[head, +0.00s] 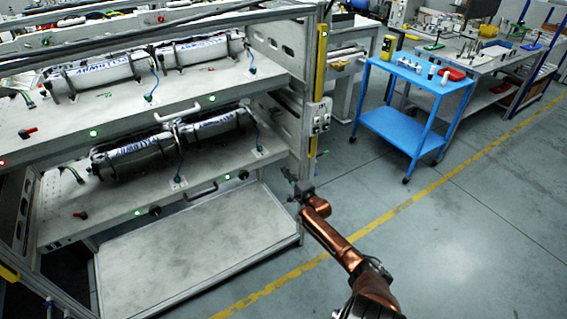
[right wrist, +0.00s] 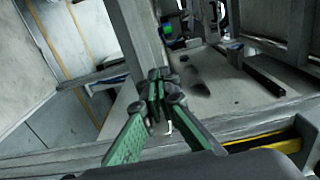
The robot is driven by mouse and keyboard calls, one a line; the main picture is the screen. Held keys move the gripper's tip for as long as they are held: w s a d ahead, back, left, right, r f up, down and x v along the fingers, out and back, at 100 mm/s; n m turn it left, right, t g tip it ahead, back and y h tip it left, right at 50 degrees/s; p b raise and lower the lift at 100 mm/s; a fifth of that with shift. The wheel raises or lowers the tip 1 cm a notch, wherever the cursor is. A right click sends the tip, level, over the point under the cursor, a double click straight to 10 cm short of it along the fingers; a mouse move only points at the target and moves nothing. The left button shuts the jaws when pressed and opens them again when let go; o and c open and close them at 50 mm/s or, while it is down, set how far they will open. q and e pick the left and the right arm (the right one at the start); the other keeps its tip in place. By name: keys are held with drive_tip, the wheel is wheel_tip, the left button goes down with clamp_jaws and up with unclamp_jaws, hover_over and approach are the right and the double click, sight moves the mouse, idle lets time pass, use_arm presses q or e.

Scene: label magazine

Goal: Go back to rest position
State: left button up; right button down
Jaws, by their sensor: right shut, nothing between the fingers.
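My right arm, copper coloured, reaches in from the bottom right of the head view. Its gripper (head: 304,192) is at the front right post of the label magazine rack (head: 308,150), small and partly hard to make out there. In the right wrist view the right gripper (right wrist: 158,88) has its green-padded fingers brought together at the tips, with nothing between them. A grey upright of the frame stands behind the fingertips in that view. I cannot tell whether the gripper touches the rack. My left gripper does not show in the head view.
The rack's two upper shelves hold several silver cylinders (head: 130,158) with printed labels; its bottom shelf (head: 190,240) is empty. A blue cart (head: 400,125) with small items stands at the right. Open grey floor with a yellow line (head: 400,203) lies right of the rack.

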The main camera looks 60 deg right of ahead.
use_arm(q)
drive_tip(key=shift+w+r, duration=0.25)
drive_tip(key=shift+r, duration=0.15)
use_arm(e)
drive_tip(key=v, duration=0.2)
drive_tip(key=shift+s+a, duration=0.1)
drive_tip(key=shift+s, duration=0.2)
drive_tip(key=shift+f, duration=0.1)
